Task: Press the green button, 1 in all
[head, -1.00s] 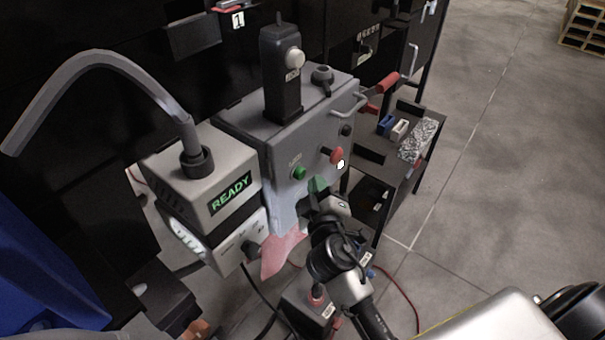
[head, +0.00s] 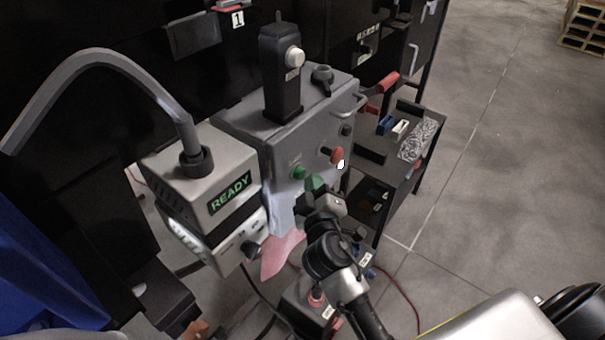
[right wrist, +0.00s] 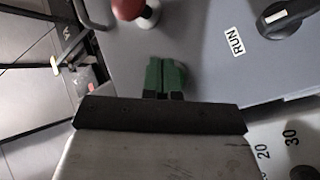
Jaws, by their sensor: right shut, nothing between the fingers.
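The green button (head: 299,172) is on the front face of the grey control box (head: 285,140). My right gripper (head: 314,184) has green fingertips, which are closed together with nothing between them. In the head view they are just below and to the right of the button; I cannot tell whether they touch the box. In the right wrist view the shut fingertips (right wrist: 166,76) are in front of the grey panel, and the green button does not show there. My left gripper is not in view.
A red button (head: 337,155) is right of the green one; it also shows in the wrist view (right wrist: 128,9). A unit reading READY (head: 230,193) stands at left. A black knob (right wrist: 286,18) is near a RUN label. A dark cart (head: 400,165) stands at right.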

